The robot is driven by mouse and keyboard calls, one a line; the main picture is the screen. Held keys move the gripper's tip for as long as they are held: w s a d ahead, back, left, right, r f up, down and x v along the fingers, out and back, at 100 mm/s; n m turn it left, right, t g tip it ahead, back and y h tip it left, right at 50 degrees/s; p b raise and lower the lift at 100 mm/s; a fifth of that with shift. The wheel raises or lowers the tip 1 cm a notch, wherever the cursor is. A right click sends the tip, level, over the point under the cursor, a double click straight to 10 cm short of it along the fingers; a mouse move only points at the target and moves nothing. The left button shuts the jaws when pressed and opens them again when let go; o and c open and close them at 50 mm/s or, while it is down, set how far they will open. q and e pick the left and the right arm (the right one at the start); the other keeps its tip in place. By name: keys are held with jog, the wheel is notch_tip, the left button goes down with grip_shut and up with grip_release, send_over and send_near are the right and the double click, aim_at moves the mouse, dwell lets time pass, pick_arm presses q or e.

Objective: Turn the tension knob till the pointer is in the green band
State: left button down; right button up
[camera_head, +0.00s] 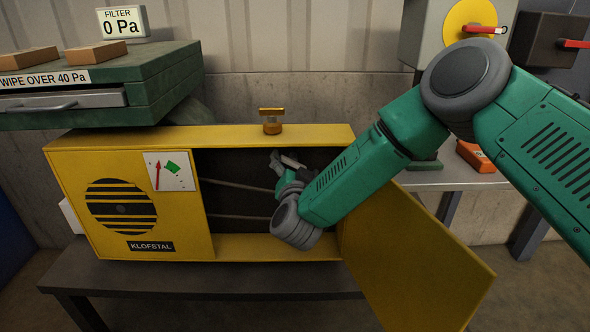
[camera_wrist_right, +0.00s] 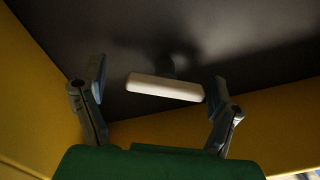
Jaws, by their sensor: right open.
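A gauge (camera_head: 172,171) on the yellow box's front has a red pointer (camera_head: 157,175) standing nearly upright, left of and apart from the green band (camera_head: 172,167). A brass T-shaped knob (camera_head: 272,120) stands on top of the box. My right gripper (camera_head: 280,162) reaches into the box's open compartment. In the right wrist view, my open right fingers (camera_wrist_right: 155,92) stand on either side of a pale T-shaped handle (camera_wrist_right: 166,87) on a dark panel, with nothing gripped. I cannot tell which of the two is the tension knob. My left gripper is out of view.
The yellow box (camera_head: 75,192) sits on a dark bench (camera_head: 200,282); its door (camera_head: 420,265) hangs open at the right. A green drawer unit (camera_head: 160,95) with a filter display (camera_head: 122,23) stands behind left. A side table (camera_head: 440,179) holds an orange object (camera_head: 475,156).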

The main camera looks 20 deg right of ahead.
jog(key=shift+a+r, duration=0.1)
jog(key=shift+a, duration=0.5)
jog(key=shift+d, duration=0.2)
jog(key=c, duration=1.1)
jog(key=shift+d, duration=0.15)
jog(key=shift+c, duration=0.3)
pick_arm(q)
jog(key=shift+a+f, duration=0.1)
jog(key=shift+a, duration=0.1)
pick_arm(e)
jog(key=shift+w+d, duration=0.1)
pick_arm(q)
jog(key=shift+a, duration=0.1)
pick_arm(e)
jog(key=shift+r+m, duration=0.1)
jog(key=shift+m, duration=0.2)
jog(key=m, duration=0.3)
jog(key=shift+r+m, duration=0.15)
jog(key=shift+m, duration=1.95)
